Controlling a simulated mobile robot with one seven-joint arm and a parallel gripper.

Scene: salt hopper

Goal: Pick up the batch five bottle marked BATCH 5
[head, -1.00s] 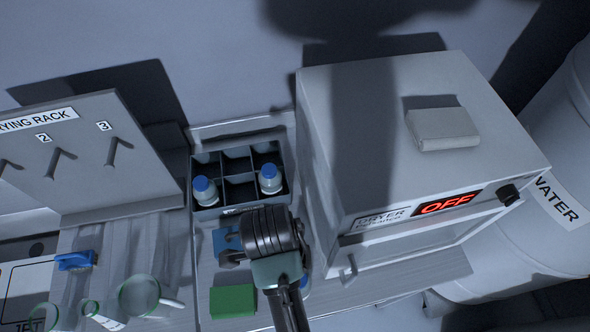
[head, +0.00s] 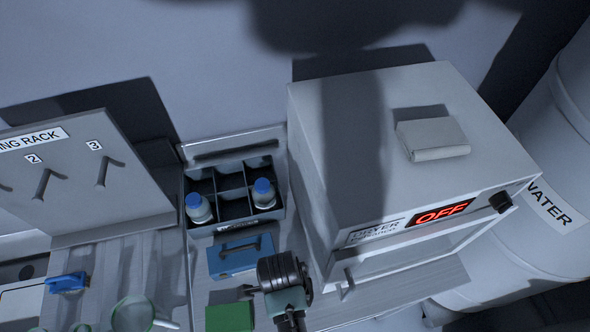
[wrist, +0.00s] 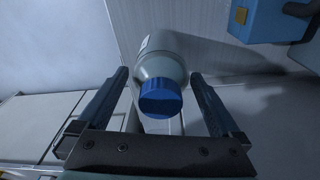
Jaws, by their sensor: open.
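In the wrist view a bottle (wrist: 158,62) with a blue cap (wrist: 160,98) lies between the two fingers of my gripper (wrist: 159,78). The gripper is open, with gaps to the bottle on both sides. The bottle's label is only a pale edge and I cannot read its mark. In the head view my gripper (head: 283,285) is low in the middle, in front of the dryer.
The dryer (head: 400,140), reading OFF, stands right of my gripper. A blue case (head: 238,258) with a handle and a green block (head: 229,317) lie to the left. The drying rack (head: 85,190) is at the far left and the water tank (head: 545,200) at the right.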

